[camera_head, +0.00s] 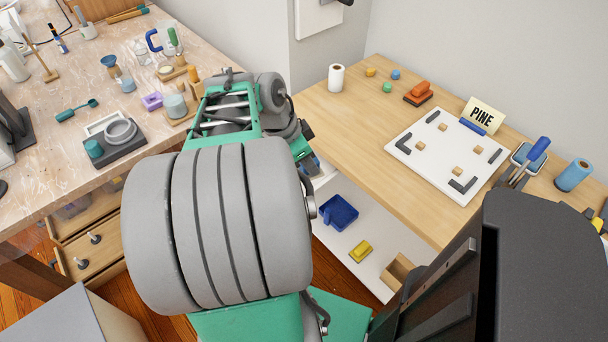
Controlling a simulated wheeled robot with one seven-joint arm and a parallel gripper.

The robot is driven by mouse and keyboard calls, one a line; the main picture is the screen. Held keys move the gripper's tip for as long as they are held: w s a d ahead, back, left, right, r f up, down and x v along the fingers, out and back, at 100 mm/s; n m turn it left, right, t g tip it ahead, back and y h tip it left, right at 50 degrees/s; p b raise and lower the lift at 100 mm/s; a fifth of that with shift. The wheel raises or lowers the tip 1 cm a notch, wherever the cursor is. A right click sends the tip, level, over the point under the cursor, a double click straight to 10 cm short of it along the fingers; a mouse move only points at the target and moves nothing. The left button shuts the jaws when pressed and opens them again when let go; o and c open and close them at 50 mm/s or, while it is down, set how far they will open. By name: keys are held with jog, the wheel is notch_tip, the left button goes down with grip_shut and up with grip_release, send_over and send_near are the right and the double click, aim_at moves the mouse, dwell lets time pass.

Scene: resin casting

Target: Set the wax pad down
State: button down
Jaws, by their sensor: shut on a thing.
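My own green and grey arm fills the middle of the view and reaches toward the gap between the two worktops. My gripper's fingers are hidden behind the arm's links, so I do not see what is between them. No wax pad can be made out for sure. A yellow block with a raised top (360,251) lies on the white lower shelf (345,275). An orange-topped block with a dark base (418,93) sits on the wooden worktop (350,115), behind the white board (430,185).
The board carries dark corner pieces and several small wooden blocks. A blue bin (339,212) and an open wooden box (398,270) are on the shelf. The left bench (45,185) is crowded with cups and tools. The worktop's left part is clear.

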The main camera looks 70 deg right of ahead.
jog(key=shift+s+d+f+m, duration=0.1)
jog(key=shift+s+f+m, duration=0.2)
jog(key=shift+s, duration=0.2)
jog(key=shift+s+f+m, duration=0.2)
jog(key=shift+s+f, duration=0.05)
jog(key=shift+s, duration=0.2)
jog(key=shift+d+f+y, duration=0.15)
jog(key=shift+y, duration=0.15)
jog(key=w+d+f, duration=0.2)
jog(key=w+f, duration=0.1)
jog(key=w+d+f, duration=0.3)
jog(key=w, duration=0.1)
jog(key=w+d+f, duration=0.2)
jog(key=w+f, duration=0.1)
jog(key=shift+w+d+f, duration=0.15)
jog(key=shift+w+d, duration=0.2)
jog(key=shift+w+f+b, duration=0.15)
jog(key=shift+f+b, duration=0.2)
jog(key=shift+f, duration=1.45)
jog(key=c, duration=1.2)
grip_release()
